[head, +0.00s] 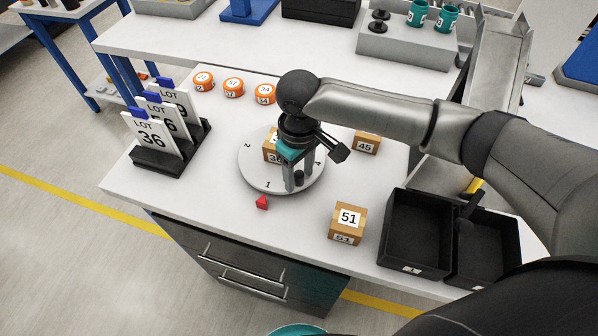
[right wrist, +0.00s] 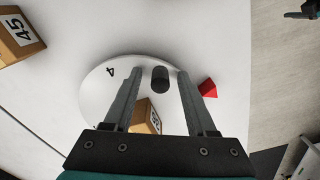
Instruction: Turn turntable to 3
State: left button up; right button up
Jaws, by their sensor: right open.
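The turntable (head: 258,172) is a pale round disc on the white table, with 1, 2 and 4 readable near its rim; 3 is not visible. The 1 lies nearest the red pointer (head: 262,202) on the table at the disc's front edge. A dark upright knob (right wrist: 160,79) stands on the disc, and a cardboard box (head: 269,147) sits on it, partly hidden by my gripper. My right gripper (head: 294,186) points down over the disc, open, with the knob between its fingertips and gaps on both sides. In the right wrist view the disc (right wrist: 98,88) and pointer (right wrist: 207,88) also show. My left gripper is out of view.
Box 51 (head: 347,224) stands front right of the disc, and box 45 (head: 366,142) behind right. Black bins (head: 415,232) stand at the right. Orange pucks (head: 233,87) line the back, and a LOT card rack (head: 160,160) stands left. The table front left of the disc is clear.

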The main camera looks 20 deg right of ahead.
grip_shut()
dwell(0.3)
dwell(1.1)
